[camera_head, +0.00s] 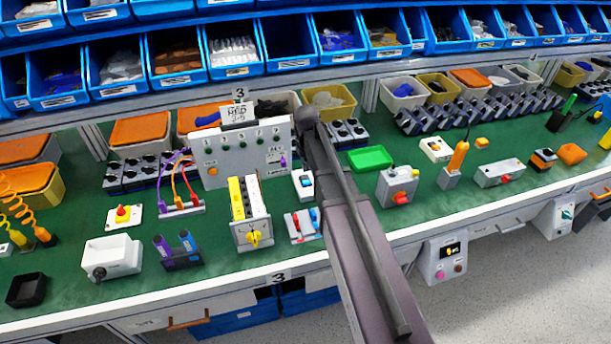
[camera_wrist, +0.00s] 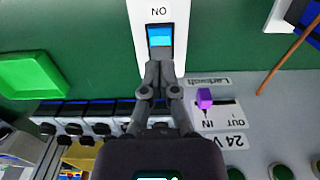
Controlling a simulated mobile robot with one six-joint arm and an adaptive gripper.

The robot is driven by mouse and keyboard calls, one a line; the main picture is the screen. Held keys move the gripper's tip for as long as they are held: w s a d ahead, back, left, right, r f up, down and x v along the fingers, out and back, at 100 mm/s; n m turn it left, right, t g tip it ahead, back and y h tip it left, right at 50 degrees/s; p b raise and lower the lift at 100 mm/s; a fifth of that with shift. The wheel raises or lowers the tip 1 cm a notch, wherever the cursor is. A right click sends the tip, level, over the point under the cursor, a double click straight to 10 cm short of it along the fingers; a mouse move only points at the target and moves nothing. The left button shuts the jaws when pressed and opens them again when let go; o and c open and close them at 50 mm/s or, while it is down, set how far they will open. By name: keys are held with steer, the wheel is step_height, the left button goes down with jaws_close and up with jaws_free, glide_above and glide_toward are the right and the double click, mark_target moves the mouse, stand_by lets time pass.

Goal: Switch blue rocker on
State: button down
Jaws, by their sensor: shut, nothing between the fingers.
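The blue rocker (camera_wrist: 160,36) sits in a white switch housing (camera_wrist: 141,22) in the wrist view, with the word ON upside down above it. In the head view my gripper is not clearly visible.
A grey panel (camera_head: 230,160) with buttons stands behind the switch. A yellow-and-white switch block (camera_head: 250,212) and a small red-and-blue switch unit (camera_head: 302,226) are close by.

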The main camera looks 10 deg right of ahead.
steer(key=shift+r+p, duration=0.6)
steer(key=shift+r, duration=0.2)
steer(key=s, duration=1.9)
steer(key=shift+s+a+m, duration=0.15)
steer(key=shift+s+m, duration=0.2)
steer(key=shift+m, duration=0.05)
